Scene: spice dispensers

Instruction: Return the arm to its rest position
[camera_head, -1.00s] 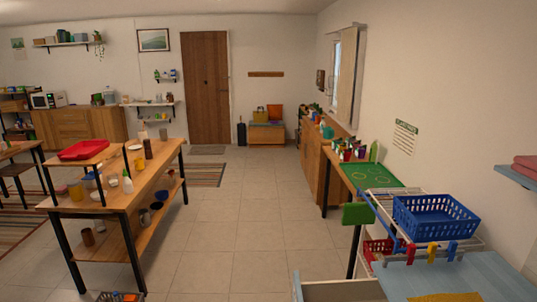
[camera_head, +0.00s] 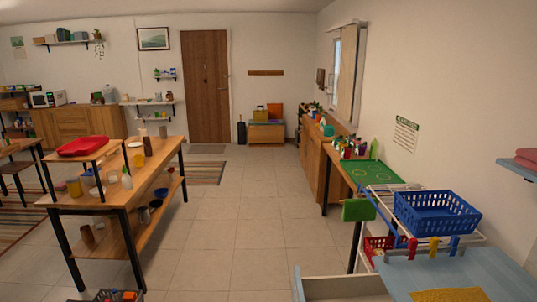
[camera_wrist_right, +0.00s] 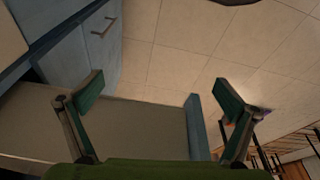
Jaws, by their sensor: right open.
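My right gripper (camera_wrist_right: 158,85) shows only in the right wrist view. Its two green-padded fingers are spread wide apart with nothing between them. Behind the fingers is an open drawer (camera_wrist_right: 150,118) with a grey inside and a blue edge. The drawer also shows at the bottom of the head view (camera_head: 345,288). I cannot tell the gap between gripper and drawer. Neither gripper appears in the head view, and my left gripper is in no frame.
A blue worktop (camera_head: 450,274) stands front right, with a blue basket (camera_head: 436,214) on a white rack. A green panel on a dark post (camera_head: 358,210) is left of it. A wooden table (camera_head: 110,198) stands left. The tiled floor (camera_head: 235,225) between is clear.

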